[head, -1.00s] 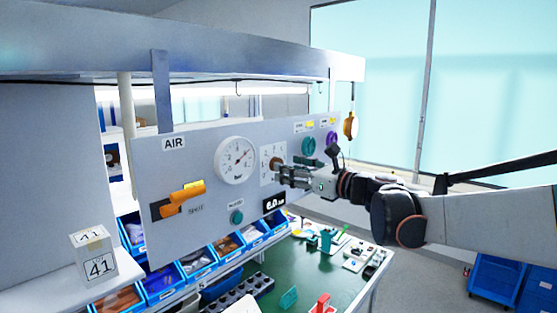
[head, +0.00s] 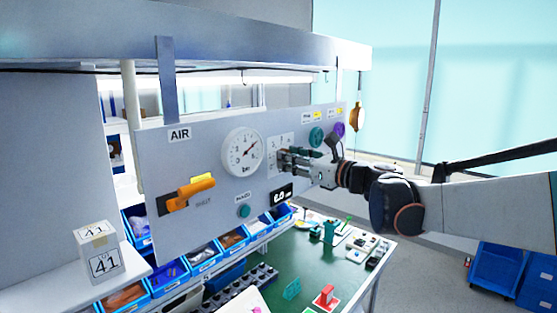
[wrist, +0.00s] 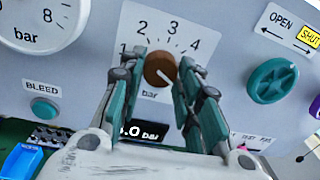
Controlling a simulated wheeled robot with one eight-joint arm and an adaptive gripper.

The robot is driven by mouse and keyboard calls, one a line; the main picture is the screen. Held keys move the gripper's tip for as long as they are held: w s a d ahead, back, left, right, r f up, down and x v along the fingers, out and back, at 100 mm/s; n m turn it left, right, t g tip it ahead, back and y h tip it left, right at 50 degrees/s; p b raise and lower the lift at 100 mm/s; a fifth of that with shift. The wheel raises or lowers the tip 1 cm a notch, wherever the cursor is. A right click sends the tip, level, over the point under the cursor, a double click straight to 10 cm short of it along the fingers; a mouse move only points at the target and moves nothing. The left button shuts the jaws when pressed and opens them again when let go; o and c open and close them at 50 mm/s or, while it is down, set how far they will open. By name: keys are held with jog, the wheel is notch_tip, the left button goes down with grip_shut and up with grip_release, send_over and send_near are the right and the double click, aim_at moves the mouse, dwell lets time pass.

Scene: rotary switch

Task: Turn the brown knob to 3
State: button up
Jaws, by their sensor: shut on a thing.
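The brown knob (wrist: 158,71) sits on the panel under a dial plate (wrist: 172,30) numbered 1 to 4, with "bar" below it, in the wrist view. It stands between the fingertips of my gripper (wrist: 163,75), which is shut on it from left and right. A pale mark shows on the knob's face, but I cannot tell which number it points to. In the head view my gripper (head: 285,158) reaches the dial plate (head: 279,144) from the right and hides the knob.
A round gauge (head: 242,152) is left of the dial plate. A teal knob (wrist: 272,81) under an OPEN/SHUT label is to its right. A teal BLEED button (wrist: 44,109) and a dark display (head: 281,195) are lower down. An orange handle (head: 190,193) juts out at the left.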

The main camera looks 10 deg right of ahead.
jog(key=shift+n, duration=0.3)
jog(key=shift+d+f+n+y+b, duration=0.1)
jog(key=shift+n+y+b, duration=0.3)
jog(key=shift+n+b, duration=3.5)
jog(key=shift+f+n+y+p, duration=0.1)
jog(key=shift+n+y+p, duration=0.3)
jog(key=shift+n, duration=7.7)
jog(key=shift+r, duration=0.1)
jog(key=o, duration=1.1)
jog(key=shift+r, duration=0.1)
